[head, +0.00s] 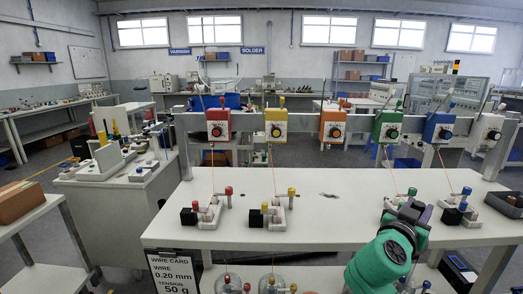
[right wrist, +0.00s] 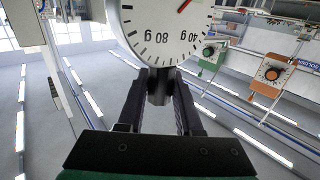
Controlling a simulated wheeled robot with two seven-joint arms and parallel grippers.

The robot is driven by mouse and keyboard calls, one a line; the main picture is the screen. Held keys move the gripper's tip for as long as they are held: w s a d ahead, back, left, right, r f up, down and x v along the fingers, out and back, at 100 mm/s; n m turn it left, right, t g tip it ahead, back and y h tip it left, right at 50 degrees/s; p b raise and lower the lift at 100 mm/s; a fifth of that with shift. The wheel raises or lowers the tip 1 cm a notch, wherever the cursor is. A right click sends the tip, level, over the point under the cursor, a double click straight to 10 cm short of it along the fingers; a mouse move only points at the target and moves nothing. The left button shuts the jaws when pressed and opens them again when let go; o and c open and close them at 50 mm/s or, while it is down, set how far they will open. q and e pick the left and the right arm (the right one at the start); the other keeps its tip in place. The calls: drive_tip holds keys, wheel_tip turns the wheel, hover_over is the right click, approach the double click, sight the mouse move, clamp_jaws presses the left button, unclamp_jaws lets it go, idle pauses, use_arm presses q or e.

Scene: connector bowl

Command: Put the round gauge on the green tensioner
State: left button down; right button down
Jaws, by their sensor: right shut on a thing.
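The round gauge (right wrist: 165,30) fills the top of the right wrist view. It has a white dial with black numbers and a red needle, and its top is cut off by the frame edge. My right gripper (right wrist: 160,90) is shut on its dark stem. In the head view my right gripper (head: 408,208) is over the right part of the table, and I cannot make out the gauge there. The green tensioner (head: 388,127) hangs on the rail behind the table, with a black dial. It also shows in the right wrist view (right wrist: 209,55). My left gripper is not in view.
Red (head: 217,126), yellow (head: 276,126), orange (head: 333,127), blue (head: 438,128) and white (head: 488,132) tensioners share the rail. Thin wires run down to small stands on the white table (head: 320,232). The table's middle is clear. A wire card (head: 173,275) hangs at the front left.

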drive_tip(key=s+a+f+n+t+y, duration=0.2)
drive_tip(key=s+a+f+n+y, duration=0.1)
drive_tip(key=f, duration=0.6)
drive_tip(key=s+a+f+n+t+y, duration=0.2)
drive_tip(key=s+a+f+y, duration=0.4)
drive_tip(key=a+f, duration=0.3)
drive_tip(key=s+a+f+n+t+y, duration=0.2)
drive_tip(key=s+a+f+n+y, duration=0.2)
drive_tip(key=s+a+f, duration=0.3)
drive_tip(key=shift+a+f+n+y, duration=0.15)
drive_tip(key=shift+f+n+y, duration=0.2)
drive_tip(key=shift+f, duration=0.6)
drive_tip(key=shift+s, duration=0.1)
